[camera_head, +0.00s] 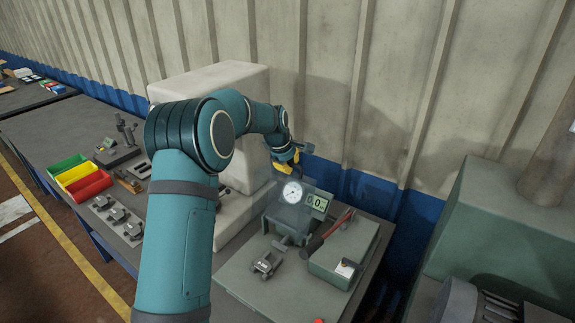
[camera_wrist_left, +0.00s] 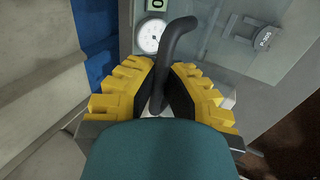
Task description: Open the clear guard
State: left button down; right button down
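My left gripper (camera_head: 286,156) is above and behind the gauge fixture (camera_head: 291,214) in the head view. In the left wrist view its yellow-backed fingers (camera_wrist_left: 162,92) stand apart, with the lower part of a dark curved handle (camera_wrist_left: 178,42) between them. A gap shows beside the handle, and I cannot tell whether a finger touches it. A pale see-through panel, seemingly the clear guard (camera_wrist_left: 212,38), shows faintly right of the handle; its edges are hard to make out. The fixture carries a round dial (camera_head: 292,192) and a green display (camera_head: 317,203). My right gripper is not in view.
A labelled metal part (camera_head: 265,264) lies on the grey bench in front of the fixture. A green box (camera_head: 343,254) with a red-handled tool stands right of it. Green, yellow and red bins (camera_head: 80,179) are at left. A ribbed wall (camera_head: 330,90) rises close behind.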

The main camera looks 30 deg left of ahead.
pick_arm(q)
jog(key=shift+w+r, duration=0.25)
jog(key=shift+w, duration=0.1)
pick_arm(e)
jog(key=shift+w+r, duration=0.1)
pick_arm(q)
jog(key=c, duration=1)
grip_release()
jog(key=shift+s, duration=0.1)
jog(key=shift+f, duration=0.1)
jog(key=shift+s, duration=0.1)
jog(key=v, duration=1.2)
